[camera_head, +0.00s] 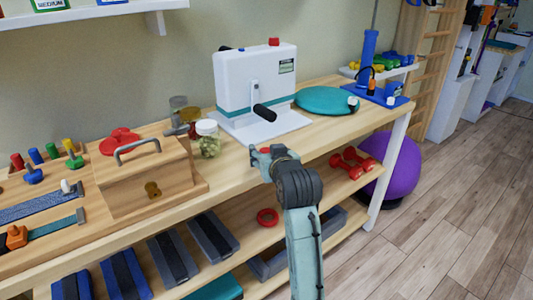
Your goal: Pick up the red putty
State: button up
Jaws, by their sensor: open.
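A flat, lumpy red piece (119,141), which looks like the red putty, lies behind the handle of a wooden box (150,182) on the left part of the bench. My gripper (262,157) is over the bench's front edge, well to the right of that piece and right of a lidded jar. It is open. A small reddish patch shows at its fingertips, but I cannot tell what it is. The arm's wrist hides part of the bench edge.
A white machine (255,86) with a black handle stands at the back of the bench (236,180). A lidded jar (208,139) stands beside the box. A teal disc (326,101) lies to the right. Red dumbbells (352,164) and a red ring (267,218) are on the lower shelf.

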jog(key=shift+c, duration=0.6)
jog(key=c, duration=1.1)
jog(key=shift+o, duration=0.2)
jog(key=shift+r, duration=0.1)
